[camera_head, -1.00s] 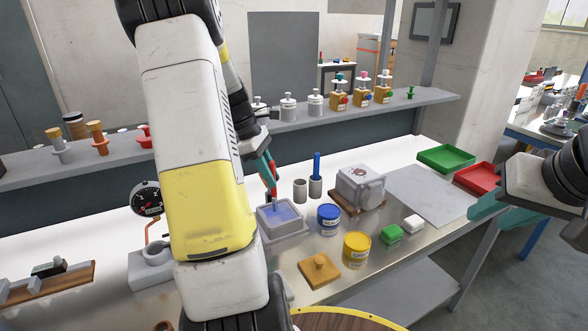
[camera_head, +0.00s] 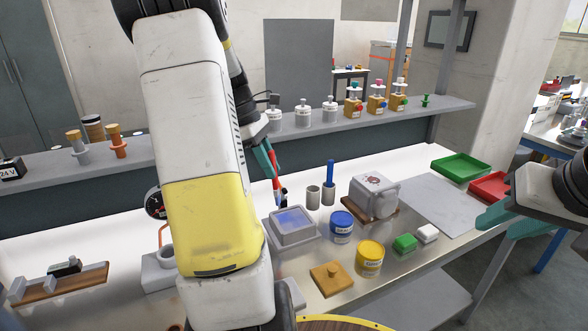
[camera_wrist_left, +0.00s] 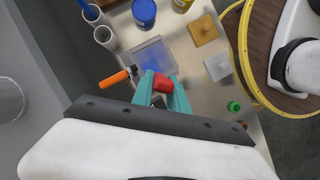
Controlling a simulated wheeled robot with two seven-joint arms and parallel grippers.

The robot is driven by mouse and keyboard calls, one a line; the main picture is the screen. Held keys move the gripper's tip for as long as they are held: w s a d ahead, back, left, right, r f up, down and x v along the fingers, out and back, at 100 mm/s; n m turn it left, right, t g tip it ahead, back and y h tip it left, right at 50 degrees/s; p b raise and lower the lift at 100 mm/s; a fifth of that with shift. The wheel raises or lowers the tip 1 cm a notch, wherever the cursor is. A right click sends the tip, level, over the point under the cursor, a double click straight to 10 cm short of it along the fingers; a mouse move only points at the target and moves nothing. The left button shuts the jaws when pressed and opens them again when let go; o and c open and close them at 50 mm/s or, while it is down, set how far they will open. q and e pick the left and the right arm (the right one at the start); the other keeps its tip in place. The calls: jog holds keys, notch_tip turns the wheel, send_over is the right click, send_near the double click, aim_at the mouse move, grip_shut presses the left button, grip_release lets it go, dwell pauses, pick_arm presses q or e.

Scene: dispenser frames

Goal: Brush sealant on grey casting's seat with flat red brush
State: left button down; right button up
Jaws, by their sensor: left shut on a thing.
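My left gripper (camera_head: 268,158) is shut on the red brush (camera_head: 275,172), which points downward. The brush's red handle end also shows in the left wrist view (camera_wrist_left: 162,85) between the teal fingers. Its lower end is just above the back left of the shallow grey tray (camera_head: 309,236) with blue-tinted liquid. The grey casting (camera_head: 383,206), box-shaped with a round face and a dark red mark on top, sits on a wooden base to the right. No gripper touches it. My right gripper (camera_head: 500,213) is at the right edge, partly in view; its opening is unclear.
Two grey cups (camera_head: 313,197) stand between tray and casting, one with a blue brush (camera_head: 330,173). A flat grey plate (camera_head: 432,206) is bare.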

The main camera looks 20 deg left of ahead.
pick_arm(q)
jog(key=shift+r, duration=1.1)
